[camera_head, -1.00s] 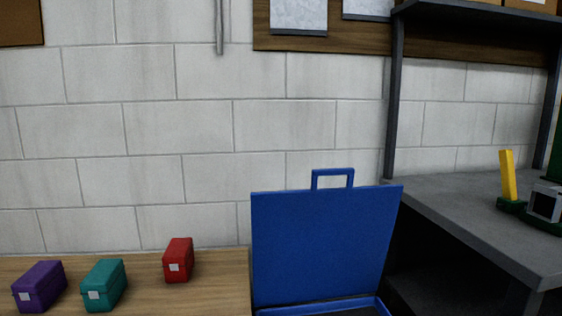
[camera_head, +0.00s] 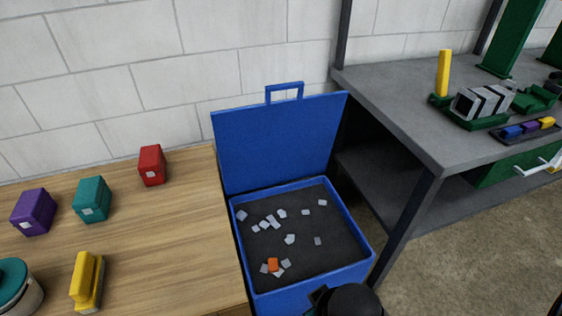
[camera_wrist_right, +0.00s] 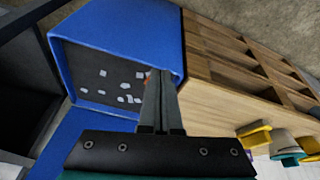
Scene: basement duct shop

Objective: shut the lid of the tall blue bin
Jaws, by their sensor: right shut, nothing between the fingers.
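The tall blue bin (camera_head: 312,278) stands between the wooden bench and the grey workbench. Its blue lid (camera_head: 275,145) is open, standing up at the back edge with a loop handle (camera_head: 285,92) on top. Pale scraps and one orange piece (camera_head: 272,265) lie inside on a dark surface. In the right wrist view my right gripper (camera_wrist_right: 158,78) is shut and empty, its fingers pointing toward the bin (camera_wrist_right: 125,35) and overlapping its rim; I cannot tell whether they touch. Part of the lid (camera_wrist_right: 60,145) shows at lower left there. My left gripper is not in view.
The wooden bench (camera_head: 190,240) at left holds purple (camera_head: 33,212), teal (camera_head: 91,199) and red (camera_head: 152,166) boxes, and a yellow tool (camera_head: 87,282). The grey workbench (camera_head: 400,100) at right stands close to the bin, with green equipment on it. Bare floor (camera_head: 450,240) shows at right.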

